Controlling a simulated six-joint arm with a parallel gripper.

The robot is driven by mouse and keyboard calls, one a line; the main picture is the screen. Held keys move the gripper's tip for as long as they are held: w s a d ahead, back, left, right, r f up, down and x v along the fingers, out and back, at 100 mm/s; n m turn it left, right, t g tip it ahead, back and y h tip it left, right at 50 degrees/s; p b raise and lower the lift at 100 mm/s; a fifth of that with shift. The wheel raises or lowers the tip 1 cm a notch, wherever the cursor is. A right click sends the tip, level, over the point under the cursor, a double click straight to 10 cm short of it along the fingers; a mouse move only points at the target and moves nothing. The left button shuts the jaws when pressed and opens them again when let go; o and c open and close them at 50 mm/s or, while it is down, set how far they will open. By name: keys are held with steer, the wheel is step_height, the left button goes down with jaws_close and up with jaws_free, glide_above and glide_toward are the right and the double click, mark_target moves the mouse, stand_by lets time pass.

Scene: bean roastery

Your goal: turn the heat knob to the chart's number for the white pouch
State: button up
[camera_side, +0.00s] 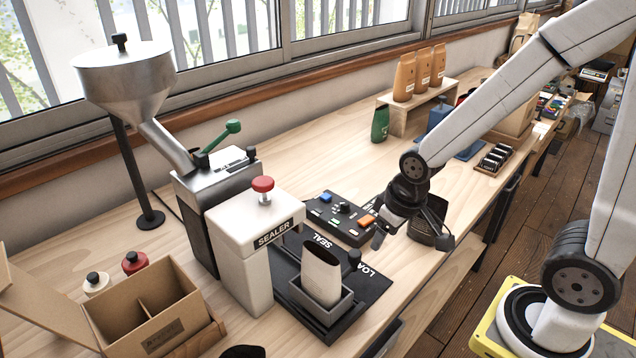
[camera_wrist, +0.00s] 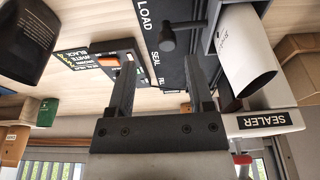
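In the side view, a dark control panel (camera_side: 330,226) lies behind the sealer's black base. It has a blue button, a black knob (camera_side: 345,208) and an orange button. The white pouch (camera_side: 320,273) stands in a grey holder on the base; it also shows in the wrist view (camera_wrist: 246,52). My gripper (camera_side: 388,232) hangs above the bench just right of the panel, apart from the knob. In the wrist view my gripper (camera_wrist: 160,75) is open and empty. A dark chart (camera_wrist: 75,62) there lists colour words; its numbers are too small to read. The knob is not clear there.
The white sealer (camera_side: 245,250) with a red top knob stands left of the panel. A black upright handle (camera_side: 354,259) rises from the base near the pouch. A dark container (camera_side: 430,232) stands right of my gripper. An open cardboard box (camera_side: 160,325) is at front left.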

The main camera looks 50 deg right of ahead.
steer(key=w+d+f, duration=0.1)
steer(key=w+d, duration=0.4)
steer(key=w, duration=0.4)
steer(key=t, duration=0.2)
glide_toward(346, 203)
steer(key=shift+x, duration=0.8)
steer(key=shift+w, duration=0.15)
steer(key=shift+x, duration=3.8)
steer(key=shift+c, duration=0.2)
jaws_close()
